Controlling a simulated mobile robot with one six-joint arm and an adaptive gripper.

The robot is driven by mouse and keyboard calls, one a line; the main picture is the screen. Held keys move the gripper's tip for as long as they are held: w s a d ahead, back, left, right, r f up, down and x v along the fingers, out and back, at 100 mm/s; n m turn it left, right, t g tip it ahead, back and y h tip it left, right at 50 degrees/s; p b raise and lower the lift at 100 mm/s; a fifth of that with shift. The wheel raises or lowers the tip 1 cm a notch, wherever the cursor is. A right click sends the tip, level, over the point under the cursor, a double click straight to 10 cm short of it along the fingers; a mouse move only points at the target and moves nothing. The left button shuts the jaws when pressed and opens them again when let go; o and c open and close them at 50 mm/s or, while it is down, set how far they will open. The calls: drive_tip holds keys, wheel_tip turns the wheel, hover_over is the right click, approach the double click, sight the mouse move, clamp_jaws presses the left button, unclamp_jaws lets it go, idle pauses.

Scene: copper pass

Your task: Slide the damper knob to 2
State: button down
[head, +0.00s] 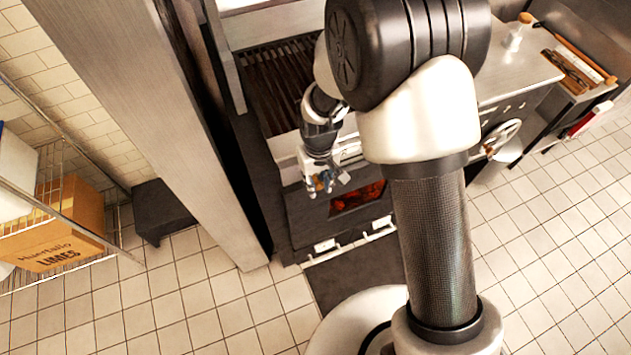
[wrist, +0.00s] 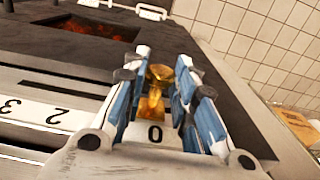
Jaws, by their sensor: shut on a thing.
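The brass damper knob (wrist: 157,78) stands between the blue-padded fingers of my gripper (wrist: 160,70) in the wrist view. The gripper is shut on it. A white label marked 0 (wrist: 155,134) lies right by the knob, between the fingers. The label marked 2 (wrist: 55,116) is to the left of the gripper, with the 3 (wrist: 12,106) further left. Any label between 0 and 2 is not visible. In the head view my gripper (head: 322,183) is at the front of the grill, and the knob is too small to make out.
A dark opening with glowing embers (head: 357,197) is beside the gripper; the embers also show in the wrist view (wrist: 95,29). A steel post (head: 150,110) stands left of the grill. A handwheel (head: 501,137) is to the right. Tiled floor is open at the right.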

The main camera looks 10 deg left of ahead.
drive_tip(key=w+d, duration=0.1)
drive_tip(key=d, duration=0.1)
drive_tip(key=w+d, duration=0.2)
drive_tip(key=d, duration=0.1)
drive_tip(key=w+d, duration=0.1)
drive_tip(key=d, duration=0.2)
drive_tip(key=shift+w+d, duration=0.1)
drive_tip(key=shift+w, duration=0.3)
drive_tip(key=c, duration=1.3)
unclamp_jaws()
drive_tip(key=shift+r, duration=0.15)
wheel_tip(320, 180, up, 12)
drive_tip(key=shift+f, duration=0.1)
